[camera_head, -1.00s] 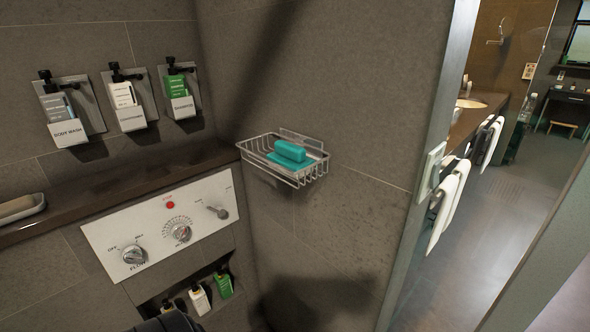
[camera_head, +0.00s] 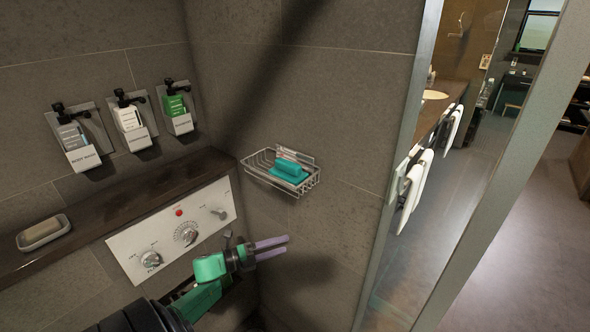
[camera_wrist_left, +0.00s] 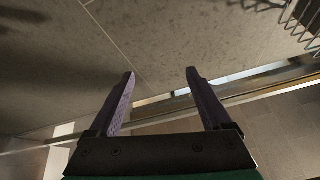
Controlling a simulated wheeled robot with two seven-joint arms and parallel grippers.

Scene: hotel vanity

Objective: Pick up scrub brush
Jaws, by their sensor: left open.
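A teal block-shaped item (camera_head: 288,170), which looks like the scrub brush, lies in the wire basket (camera_head: 310,187) on the wall in the head view. My left gripper (camera_head: 286,247) is below the basket, apart from it, with its purple fingers pointing right. In the left wrist view the two fingers (camera_wrist_left: 160,75) are spread with nothing between them. The teal item is not visible in the wrist view; only part of the wire basket (camera_wrist_left: 303,22) shows at its upper right. My right gripper is not in view.
A control panel (camera_head: 205,213) with knobs is on the wall, with a ledge above it holding a soap dish (camera_head: 44,237). Dispensers (camera_head: 129,118) hang above the ledge. A vertical frame edge (camera_head: 395,180) stands right of the basket, with a vanity room beyond.

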